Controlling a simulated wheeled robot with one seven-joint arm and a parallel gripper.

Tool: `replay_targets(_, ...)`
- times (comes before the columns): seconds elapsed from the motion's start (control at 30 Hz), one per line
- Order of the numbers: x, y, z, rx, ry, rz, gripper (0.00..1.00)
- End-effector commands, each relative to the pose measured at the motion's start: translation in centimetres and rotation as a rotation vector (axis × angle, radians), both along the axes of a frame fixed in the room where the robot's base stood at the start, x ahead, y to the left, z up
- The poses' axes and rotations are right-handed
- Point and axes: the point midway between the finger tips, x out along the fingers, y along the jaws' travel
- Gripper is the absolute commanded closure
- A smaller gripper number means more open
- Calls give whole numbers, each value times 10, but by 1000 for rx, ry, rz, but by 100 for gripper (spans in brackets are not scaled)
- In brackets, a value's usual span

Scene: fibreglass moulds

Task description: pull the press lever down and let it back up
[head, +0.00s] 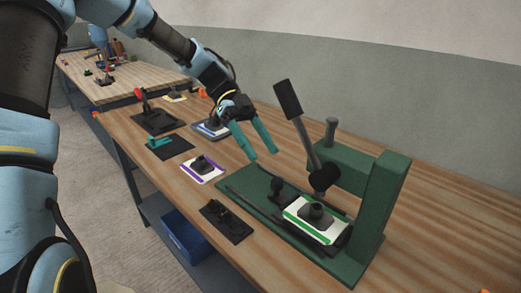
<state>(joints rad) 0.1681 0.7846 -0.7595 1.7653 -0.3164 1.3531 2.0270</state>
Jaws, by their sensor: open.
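The green press (375,205) stands on the wooden bench at the right, on a flat green base. Its dark lever (299,132) rises from a black pivot and tilts up to the left, ending in a wide black handle (287,98). A white plate with green edges and a dark block (318,219) lies on the press base. My gripper (264,154) has two teal fingers, spread open and empty. It is to the left of the lever and a little below the handle, apart from it in the picture. The depth between them is hard to tell.
Left of the press lie a purple-edged plate (202,167), a black fixture (227,221), a teal tool on a dark mat (169,146) and a black fixture with a red handle (157,119). A blue bin (185,236) sits below the bench. The bench behind the press is clear.

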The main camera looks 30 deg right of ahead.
Motion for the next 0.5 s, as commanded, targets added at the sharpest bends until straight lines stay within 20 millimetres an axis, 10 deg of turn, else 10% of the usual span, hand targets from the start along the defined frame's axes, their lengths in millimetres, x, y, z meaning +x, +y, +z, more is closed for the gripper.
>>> replay_targets(0.5, 75, 9, 46, -2, -2, 2, 31)
